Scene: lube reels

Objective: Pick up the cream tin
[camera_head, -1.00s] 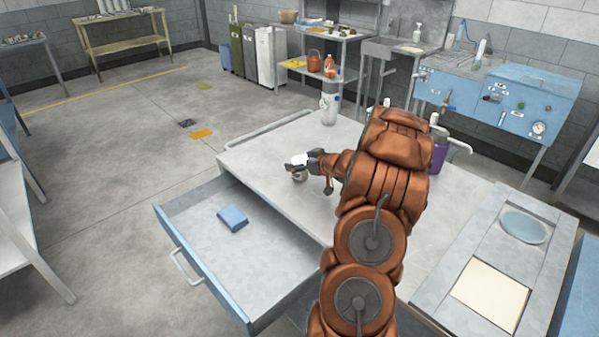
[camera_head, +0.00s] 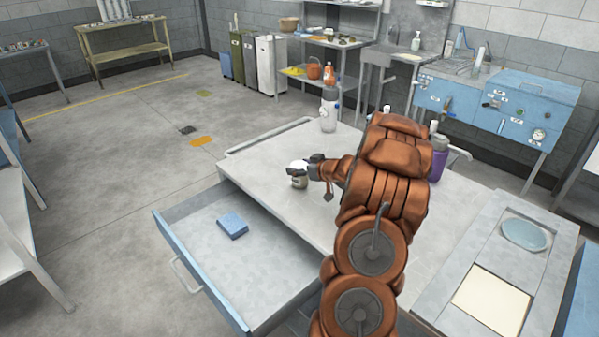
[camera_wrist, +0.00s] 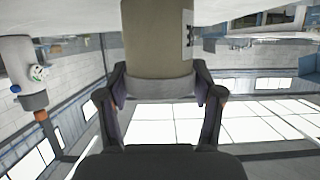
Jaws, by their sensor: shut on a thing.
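The cream tin (camera_head: 299,182) is a small, squat, beige-grey tin with a pale top at the left part of the worktable, near the open drawer. In the head view my gripper (camera_head: 307,168) comes in from the right and partly covers the tin's top. I cannot tell whether its base touches the tabletop.
The open drawer (camera_head: 190,290) in front holds a blue block (camera_head: 232,225). A clear bottle (camera_head: 329,112) stands behind the tin, and a purple bottle (camera_head: 438,160) stands right of my arm. A panel with a blue dish (camera_head: 525,234) lies at right. Tabletop around the tin is mostly clear.

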